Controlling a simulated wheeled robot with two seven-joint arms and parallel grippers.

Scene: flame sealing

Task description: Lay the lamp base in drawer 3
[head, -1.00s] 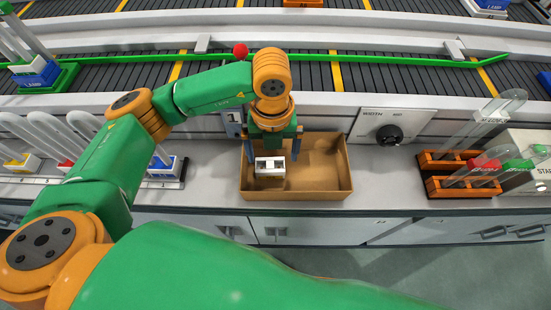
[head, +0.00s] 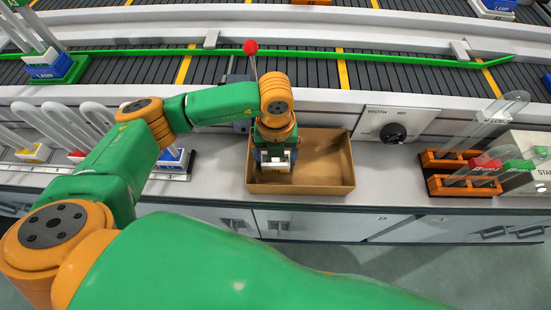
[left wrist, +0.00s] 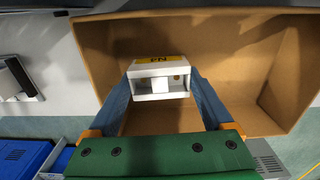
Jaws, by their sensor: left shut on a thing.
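The lamp base is a small white block with a yellow label (head: 276,166); it shows larger in the left wrist view (left wrist: 158,82). It is inside the left part of an open cardboard box (head: 325,182). My left gripper (head: 275,158) points down into the box, its two blue fingers shut on the sides of the base. I cannot tell whether the base touches the box floor. The cabinet front below the bench has grey drawers (head: 330,222) with handles, and none shows a readable number. My right gripper is not in view.
Glass tubes with coloured bases stand left of the box. An orange rack (head: 460,175) with tubes stands to the right, beside a control box. A dial panel (head: 398,128) is behind the box. A conveyor with a green rail (head: 370,55) runs along the back.

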